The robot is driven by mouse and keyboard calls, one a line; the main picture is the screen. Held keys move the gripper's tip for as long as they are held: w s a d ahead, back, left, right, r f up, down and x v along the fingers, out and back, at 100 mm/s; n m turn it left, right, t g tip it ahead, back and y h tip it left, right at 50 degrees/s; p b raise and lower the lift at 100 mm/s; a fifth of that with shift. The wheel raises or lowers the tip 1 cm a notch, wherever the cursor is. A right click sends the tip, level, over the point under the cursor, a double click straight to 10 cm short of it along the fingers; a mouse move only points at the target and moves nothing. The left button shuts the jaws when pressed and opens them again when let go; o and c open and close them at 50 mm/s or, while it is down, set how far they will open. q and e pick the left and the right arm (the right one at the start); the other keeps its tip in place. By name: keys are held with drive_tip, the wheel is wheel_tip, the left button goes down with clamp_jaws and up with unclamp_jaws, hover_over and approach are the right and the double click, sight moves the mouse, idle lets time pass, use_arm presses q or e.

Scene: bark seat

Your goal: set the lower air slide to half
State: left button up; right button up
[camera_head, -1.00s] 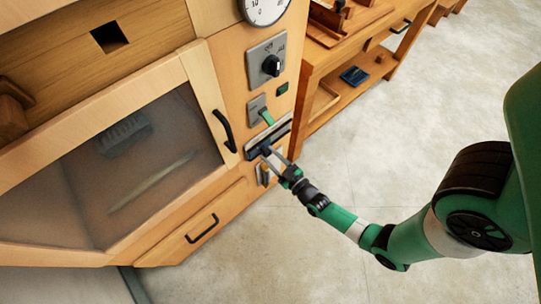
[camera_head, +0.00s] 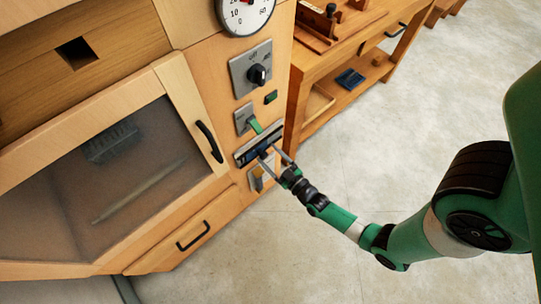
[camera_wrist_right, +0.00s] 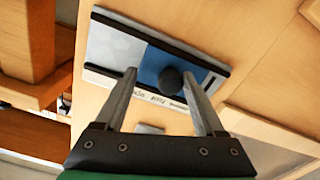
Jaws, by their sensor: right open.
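The air slide (camera_head: 243,160) is a flat grey and blue plate between dark rails on the wooden front panel. In the right wrist view, the slide's blue plate (camera_wrist_right: 153,62) carries a round black knob (camera_wrist_right: 171,80). A grey plate area (camera_wrist_right: 113,48) lies left of the blue. A white label strip with small, upside-down writing runs along one rail, hard to read. My right gripper (camera_head: 269,154) is open, its fingers reaching the slide. In the wrist view, the gripper (camera_wrist_right: 160,73) has one finger on each side of the knob, the right finger nearer. My left gripper is not in view.
Above the slide are a green lever (camera_head: 255,127), a dark rotary knob (camera_head: 257,75) and a round dial (camera_head: 245,10). A metal-and-yellow fitting (camera_head: 257,180) sits just below. A glass door (camera_head: 120,165) with a black handle (camera_head: 208,141) is left. Open floor lies right.

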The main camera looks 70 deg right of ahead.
drive_tip(key=p+v, duration=0.3)
drive_tip(key=v, duration=0.8)
drive_tip(key=shift+s+a, duration=0.25)
idle(0.3)
